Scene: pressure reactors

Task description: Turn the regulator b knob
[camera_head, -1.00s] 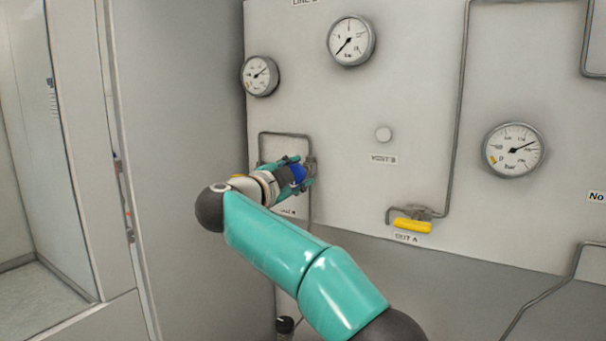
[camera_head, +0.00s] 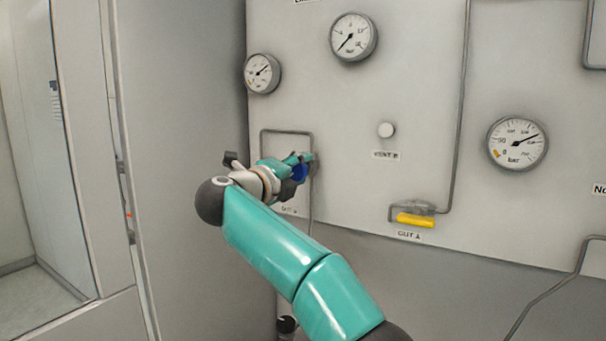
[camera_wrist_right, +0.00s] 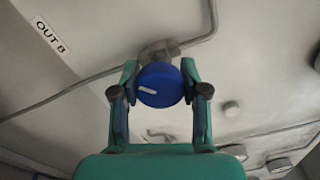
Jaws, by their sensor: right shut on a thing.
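The blue round knob (camera_head: 300,173) sits on a pipe fitting at the left part of the grey panel. In the right wrist view the blue knob (camera_wrist_right: 161,88) faces me, with a white pointer mark slanting across it. My right gripper (camera_head: 294,165) is shut on this knob. In the right wrist view the fingers of my right gripper (camera_wrist_right: 160,76) touch its left and right sides. In the head view the gripper hides much of the knob. My left gripper is in neither view.
Dial gauges (camera_head: 262,73), (camera_head: 353,37), (camera_head: 517,143) are on the panel. A white round knob (camera_head: 386,130) sits above a vent label. A yellow valve handle (camera_head: 415,220) is lower right of my gripper. An OUT B label (camera_wrist_right: 50,34) is near the pipe. A grey cabinet wall (camera_head: 180,150) stands left.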

